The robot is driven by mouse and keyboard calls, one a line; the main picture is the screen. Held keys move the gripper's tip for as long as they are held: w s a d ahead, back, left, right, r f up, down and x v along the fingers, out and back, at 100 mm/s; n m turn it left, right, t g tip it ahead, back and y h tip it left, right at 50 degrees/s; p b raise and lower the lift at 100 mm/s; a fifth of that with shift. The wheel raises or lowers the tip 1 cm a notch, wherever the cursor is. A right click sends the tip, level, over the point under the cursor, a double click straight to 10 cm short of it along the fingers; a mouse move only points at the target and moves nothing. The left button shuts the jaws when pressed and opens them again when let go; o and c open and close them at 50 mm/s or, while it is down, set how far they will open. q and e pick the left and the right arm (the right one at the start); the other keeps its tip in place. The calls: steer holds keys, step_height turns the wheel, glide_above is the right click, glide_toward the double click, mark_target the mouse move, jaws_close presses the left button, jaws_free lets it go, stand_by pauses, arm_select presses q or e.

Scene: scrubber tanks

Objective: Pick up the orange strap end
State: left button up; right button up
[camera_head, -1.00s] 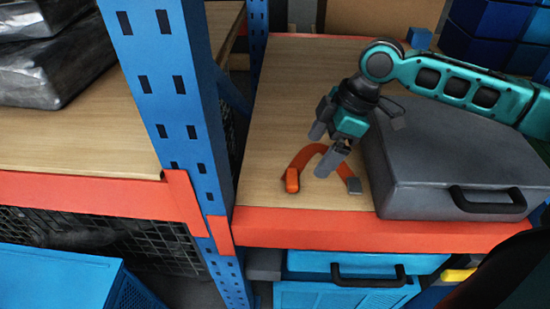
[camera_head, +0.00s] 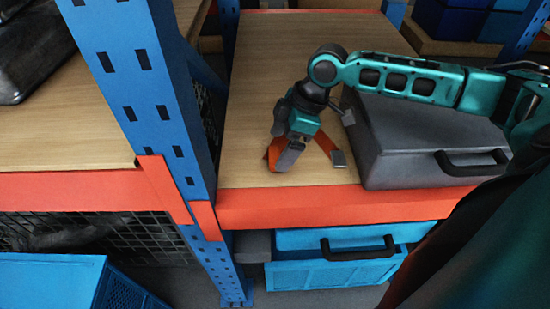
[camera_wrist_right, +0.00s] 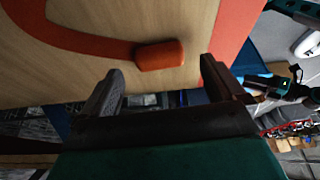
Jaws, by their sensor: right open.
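The orange strap lies bent on the wooden shelf, and its band (camera_head: 324,142) shows to the right of my right gripper (camera_head: 281,165). A grey buckle (camera_head: 338,158) is at its right end. The orange strap end (camera_wrist_right: 160,54) is a rounded block in the right wrist view; in the head view the gripper mostly hides it. My right gripper (camera_wrist_right: 162,72) is open, its two fingers on either side of the block in the picture, with gaps on both sides. I cannot tell how far above the shelf the fingertips are. My left gripper is not in view.
A grey case (camera_head: 425,140) with a black handle stands right of the strap, under my right forearm. A blue rack post (camera_head: 135,90) rises on the left. A red beam (camera_head: 330,205) edges the shelf front. A blue crate (camera_head: 340,270) sits below.

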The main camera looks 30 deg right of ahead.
mark_target(274, 152)
steer(key=x, duration=0.2)
steer(key=shift+a+f, duration=0.15)
steer(key=shift+f, duration=0.1)
steer(key=shift+c, duration=0.4)
steer(key=c, duration=1)
